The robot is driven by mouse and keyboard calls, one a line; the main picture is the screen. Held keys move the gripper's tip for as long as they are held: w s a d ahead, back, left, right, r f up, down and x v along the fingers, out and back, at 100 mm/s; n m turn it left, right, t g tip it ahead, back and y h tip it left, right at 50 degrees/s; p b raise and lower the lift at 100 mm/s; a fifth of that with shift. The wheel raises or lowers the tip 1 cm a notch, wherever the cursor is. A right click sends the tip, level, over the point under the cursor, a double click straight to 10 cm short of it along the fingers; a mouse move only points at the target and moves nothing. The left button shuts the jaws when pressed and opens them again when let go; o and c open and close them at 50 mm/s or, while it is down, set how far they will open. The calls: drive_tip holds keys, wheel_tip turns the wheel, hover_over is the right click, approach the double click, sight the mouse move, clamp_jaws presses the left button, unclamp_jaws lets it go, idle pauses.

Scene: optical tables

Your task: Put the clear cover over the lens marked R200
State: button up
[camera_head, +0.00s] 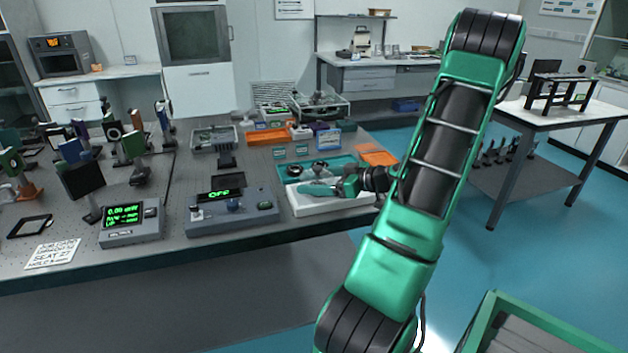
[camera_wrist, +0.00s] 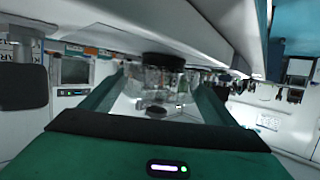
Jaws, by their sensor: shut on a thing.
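My gripper (camera_head: 316,189) is low over a white tray (camera_head: 330,205) near the right end of the optical table. In the wrist view my gripper (camera_wrist: 160,92) is shut on the clear cover (camera_wrist: 163,84), a see-through piece with a black part at its upper end in the picture. The cover is too small to make out in the head view. Dark round pieces, perhaps lenses (camera_head: 295,170), lie on a teal mat (camera_head: 340,160) just behind my gripper. No R200 mark can be read, so I cannot tell which lens bears it.
A controller showing OFF (camera_head: 230,210) stands left of the white tray, and a meter (camera_head: 131,222) farther left. Mounted optics crowd the table's left part.

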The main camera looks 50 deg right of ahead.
drive_tip(key=shift+f, duration=0.25)
drive_tip(key=o, duration=1)
drive_tip(key=shift+o, duration=0.2)
drive_tip(key=shift+r, duration=0.3)
drive_tip(key=v, duration=1.2)
drive_tip(key=shift+r, duration=0.3)
drive_tip(key=shift+d, duration=0.1)
